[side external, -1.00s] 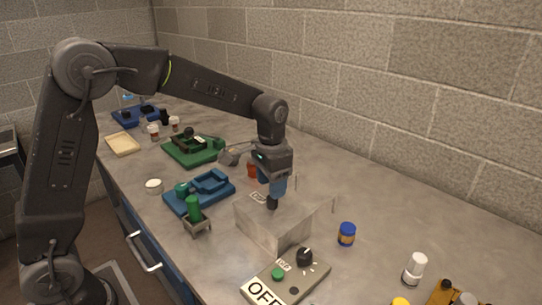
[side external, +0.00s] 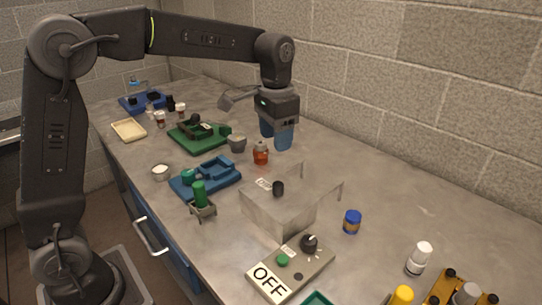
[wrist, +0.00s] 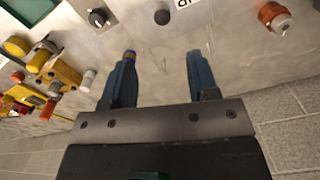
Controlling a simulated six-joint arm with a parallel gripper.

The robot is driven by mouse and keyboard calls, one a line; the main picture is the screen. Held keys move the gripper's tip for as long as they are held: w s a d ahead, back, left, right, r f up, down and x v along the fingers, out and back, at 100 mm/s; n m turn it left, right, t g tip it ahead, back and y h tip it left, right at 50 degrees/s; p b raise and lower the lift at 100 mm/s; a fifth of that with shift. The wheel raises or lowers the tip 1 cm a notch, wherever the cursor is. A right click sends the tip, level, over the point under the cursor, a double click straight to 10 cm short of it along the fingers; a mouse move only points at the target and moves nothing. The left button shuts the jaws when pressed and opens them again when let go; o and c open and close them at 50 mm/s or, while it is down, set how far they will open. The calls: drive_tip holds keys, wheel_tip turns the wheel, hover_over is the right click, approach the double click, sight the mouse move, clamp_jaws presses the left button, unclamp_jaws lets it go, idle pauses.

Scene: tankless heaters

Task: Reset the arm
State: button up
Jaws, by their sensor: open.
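My gripper (side external: 276,140) hangs in the air above the bench, its two blue fingers pointing down, apart and empty. In the wrist view the open fingers (wrist: 162,65) have only bare bench between them. A grey metal box (side external: 275,210) stands below and in front of the gripper, with a small black knob-like piece (side external: 278,188) on its top. That dark round piece also shows in the wrist view (wrist: 162,17), beyond the fingertips. My gripper touches nothing.
A blue jar (side external: 352,221), white bottle (side external: 419,258), red jar (side external: 261,153), blue fixture (side external: 205,178) and green fixture (side external: 199,133) stand on the bench. A block wall rises behind; the bench's right rear is clear.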

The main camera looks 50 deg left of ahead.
drive_tip(key=s+a+n+t, duration=0.1)
drive_tip(key=s+n+t, duration=0.2)
drive_tip(key=s, duration=1.9)
drive_tip(key=shift+s+f+t, duration=0.35)
drive_tip(key=shift+s+t, duration=0.05)
drive_tip(key=shift+t, duration=0.8)
